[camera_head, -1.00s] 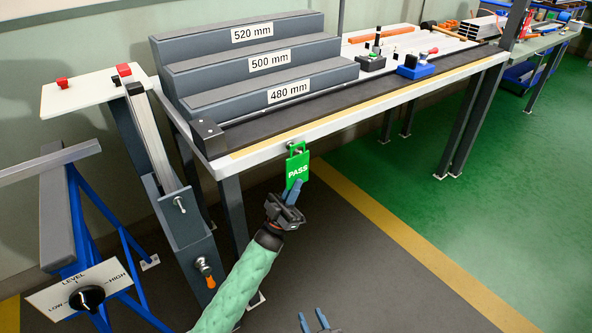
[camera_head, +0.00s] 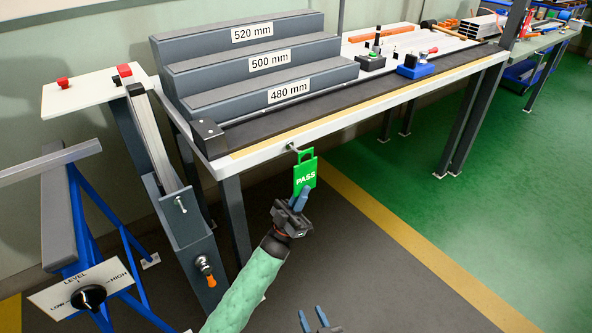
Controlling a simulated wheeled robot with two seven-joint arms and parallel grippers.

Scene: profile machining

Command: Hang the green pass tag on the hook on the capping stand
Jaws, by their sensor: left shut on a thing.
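The green pass tag (camera_head: 305,178), with PASS in white, hangs upright below the table's front edge. My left gripper (camera_head: 302,196) is shut on the tag's lower part. A small metal hook (camera_head: 292,147) sticks out from the table edge at the upper left of the tag's loop; whether they touch I cannot tell. The grey capping stand (camera_head: 182,228) is to the left, with a silver peg-like hook (camera_head: 181,203) on its face and nothing hanging on it. My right gripper (camera_head: 314,318) is at the bottom edge, its fingers apart and nothing between them.
The table (camera_head: 330,125) carries grey steps (camera_head: 255,75) marked 520, 500 and 480 mm. A white shelf (camera_head: 90,92) with red caps stands behind the stand. A LEVEL dial panel (camera_head: 85,292) is at lower left. Dark floor is clear right of my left arm.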

